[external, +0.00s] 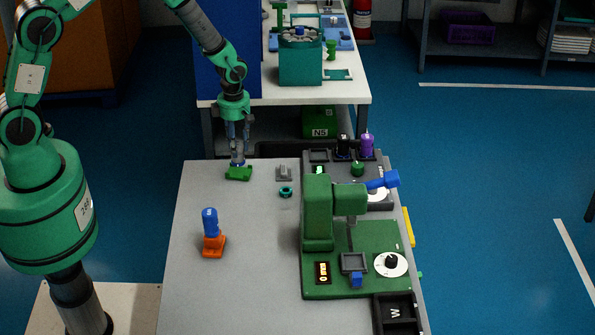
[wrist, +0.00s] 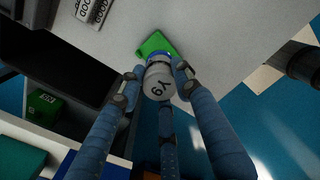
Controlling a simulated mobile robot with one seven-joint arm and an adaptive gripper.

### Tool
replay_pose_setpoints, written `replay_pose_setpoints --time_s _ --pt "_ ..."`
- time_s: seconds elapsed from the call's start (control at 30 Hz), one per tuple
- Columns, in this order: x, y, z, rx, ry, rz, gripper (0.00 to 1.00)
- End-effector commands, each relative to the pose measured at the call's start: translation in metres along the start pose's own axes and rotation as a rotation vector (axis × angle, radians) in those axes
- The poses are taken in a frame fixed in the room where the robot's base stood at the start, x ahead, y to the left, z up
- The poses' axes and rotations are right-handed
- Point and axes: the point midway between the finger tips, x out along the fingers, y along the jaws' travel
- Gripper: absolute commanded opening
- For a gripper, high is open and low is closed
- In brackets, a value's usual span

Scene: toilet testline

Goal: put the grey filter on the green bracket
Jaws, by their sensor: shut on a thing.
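The grey filter (wrist: 159,82) is a grey cylinder with a marking on its end and a blue band. My gripper (external: 237,156) is shut on it, with fingers around its sides in the wrist view. The green bracket (external: 239,174) lies near the far left corner of the grey table. It also shows in the wrist view (wrist: 154,44), just beyond the filter and partly hidden by it. The filter is upright at the bracket in the external view; I cannot tell whether it is seated or just above.
An orange bracket (external: 213,246) holds a blue filter (external: 210,222) nearer the front. A grey bracket (external: 284,173) and a small teal ring (external: 286,191) lie to the right. A green test machine (external: 318,215) fills the right side. The table's middle is clear.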

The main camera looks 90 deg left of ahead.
Motion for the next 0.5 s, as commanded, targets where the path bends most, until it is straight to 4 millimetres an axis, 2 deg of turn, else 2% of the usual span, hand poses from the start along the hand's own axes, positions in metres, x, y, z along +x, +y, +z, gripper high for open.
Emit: replay_pose_setpoints --time_s 0.23,0.5 --pt "0.004 0.0 -0.001 0.0 0.001 -0.001 0.06" --pt "0.03 0.0 -0.001 0.0 0.001 -0.001 0.06"
